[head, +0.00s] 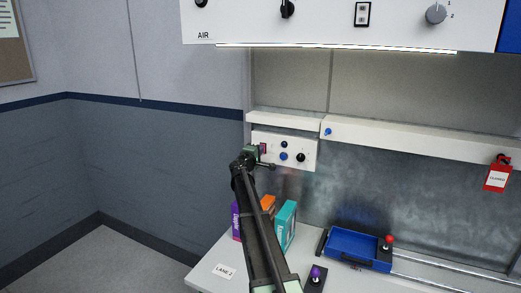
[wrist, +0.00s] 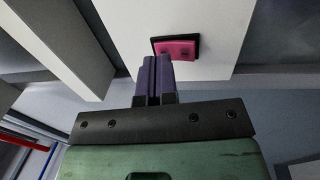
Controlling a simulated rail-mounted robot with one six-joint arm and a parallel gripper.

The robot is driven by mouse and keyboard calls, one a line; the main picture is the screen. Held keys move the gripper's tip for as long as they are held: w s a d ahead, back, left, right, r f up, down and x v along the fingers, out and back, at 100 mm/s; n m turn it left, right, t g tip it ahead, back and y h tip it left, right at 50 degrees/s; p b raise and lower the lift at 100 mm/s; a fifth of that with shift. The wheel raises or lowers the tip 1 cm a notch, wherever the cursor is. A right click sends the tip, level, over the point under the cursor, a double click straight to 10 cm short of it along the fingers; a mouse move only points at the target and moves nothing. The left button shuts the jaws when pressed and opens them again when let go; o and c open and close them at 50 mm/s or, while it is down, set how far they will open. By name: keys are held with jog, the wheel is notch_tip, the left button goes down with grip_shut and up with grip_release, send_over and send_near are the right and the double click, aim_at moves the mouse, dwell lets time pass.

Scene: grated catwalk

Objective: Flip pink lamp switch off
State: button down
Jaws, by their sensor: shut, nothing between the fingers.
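The pink lamp switch (wrist: 176,48) is a pink rocker in a black frame on a white panel. In the wrist view it is just past my fingertips. In the head view the pink switch (head: 263,148) shows at the left end of the small white panel (head: 310,153), partly hidden by my gripper. My gripper (wrist: 153,62) is shut, its two purple fingers together with nothing between them. The fingertips are close to the switch's lower left edge; I cannot tell whether they touch it. In the head view my gripper (head: 257,158) is at the panel's left end.
Blue and black knobs (head: 284,156) sit on the panel right of the switch. A white ledge (head: 284,119) runs above it. Below stand purple, orange and teal boxes (head: 286,224). A blue tray (head: 356,247) and a purple-topped control (head: 315,276) are on the bench.

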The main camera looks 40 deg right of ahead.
jog(key=s+a+r, duration=0.1)
jog(key=s+a, duration=0.1)
jog(key=a, duration=0.3)
jog(key=s+a+p, duration=0.1)
jog(key=s+a, duration=0.2)
jog(key=a, duration=0.3)
jog(key=shift+s+r, duration=0.3)
jog(key=shift+r, duration=0.05)
jog(key=s+a+f+m+g+y, duration=0.3)
jog(key=s+f+m+g, duration=0.15)
jog(key=s, duration=0.25)
jog(key=s+a+f+m+g+y, duration=0.2)
jog(key=s+a+f+m+g, duration=0.15)
jog(key=s+f, duration=0.3)
jog(key=s+a+f+n+y, duration=0.1)
jog(key=s+a+y, duration=0.3)
jog(key=a, duration=0.7)
jog(key=s+a+f+y, duration=0.4)
jog(key=s+a, duration=0.4)
jog(key=a, duration=0.3)
jog(key=s+a+f+n+y, duration=0.1)
jog(key=s+a+f+y, duration=0.2)
jog(key=s+a, duration=0.4)
jog(key=a+y, duration=0.1)
jog(key=a, duration=0.3)
jog(key=shift+f+n+g, duration=0.2)
jog(key=shift+n+g, duration=0.1)
jog(key=shift+g, duration=0.1)
jog(key=shift+s+a, duration=0.1)
